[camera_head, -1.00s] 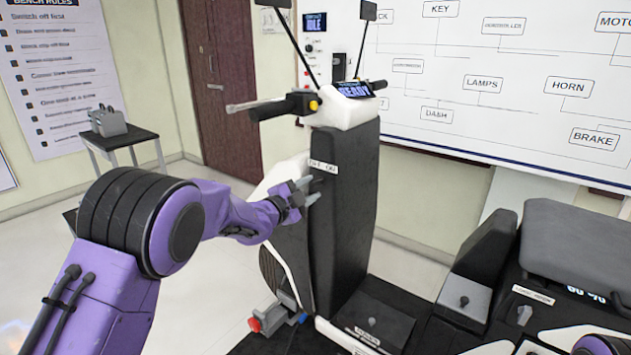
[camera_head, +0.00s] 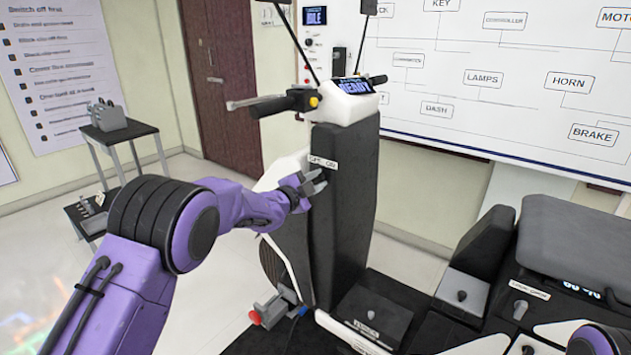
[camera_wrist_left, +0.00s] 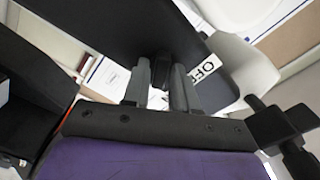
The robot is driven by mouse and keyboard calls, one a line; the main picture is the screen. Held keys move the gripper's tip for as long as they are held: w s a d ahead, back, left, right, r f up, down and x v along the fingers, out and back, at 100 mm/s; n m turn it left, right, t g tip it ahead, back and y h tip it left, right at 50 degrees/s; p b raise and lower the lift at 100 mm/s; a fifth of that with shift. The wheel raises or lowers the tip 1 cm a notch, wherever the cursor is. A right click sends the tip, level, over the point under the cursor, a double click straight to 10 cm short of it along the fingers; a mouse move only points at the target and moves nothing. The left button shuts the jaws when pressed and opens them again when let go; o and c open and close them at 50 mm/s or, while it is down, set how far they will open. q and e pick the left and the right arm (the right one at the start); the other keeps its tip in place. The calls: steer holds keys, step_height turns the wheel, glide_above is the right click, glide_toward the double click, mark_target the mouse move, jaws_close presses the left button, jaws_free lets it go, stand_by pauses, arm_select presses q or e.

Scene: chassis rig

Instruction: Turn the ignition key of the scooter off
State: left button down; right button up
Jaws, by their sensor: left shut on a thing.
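The scooter (camera_head: 345,215) stands upright with a tall black front panel. A white label (camera_head: 323,162) reading OFF and ON is on the panel's upper left; part of it, reading OFF, shows in the left wrist view (camera_wrist_left: 206,70). My left gripper (camera_head: 317,182) is at the panel just below this label. In the left wrist view its two grey fingers (camera_wrist_left: 161,85) are closed around the dark ignition key (camera_wrist_left: 162,68). In the head view the fingers hide the key, so its angle is unclear. The scooter's display (camera_head: 356,86) reads READY. My right gripper is not seen.
The handlebar (camera_head: 285,103) reaches left above my gripper. A red and blue connector part (camera_head: 275,308) is low beside the panel. The seat (camera_head: 580,245) and boxes with small switches are at right. A small stand (camera_head: 125,133) is at left.

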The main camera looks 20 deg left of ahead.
arm_select(q)
steer(key=n+p, duration=0.3)
steer(key=n, duration=0.3)
steer(key=shift+a+r, duration=0.1)
steer(key=shift+r, duration=0.05)
steer(key=n+p, duration=0.1)
steer(key=n, duration=0.2)
steer(key=shift+n+p, duration=0.4)
steer(key=shift+n, duration=0.8)
steer(key=shift+p, duration=0.3)
steer(key=shift+f, duration=0.2)
steer(key=c, duration=1.1)
jaws_free()
steer(key=shift+r, duration=0.1)
steer(key=shift+a, duration=0.1)
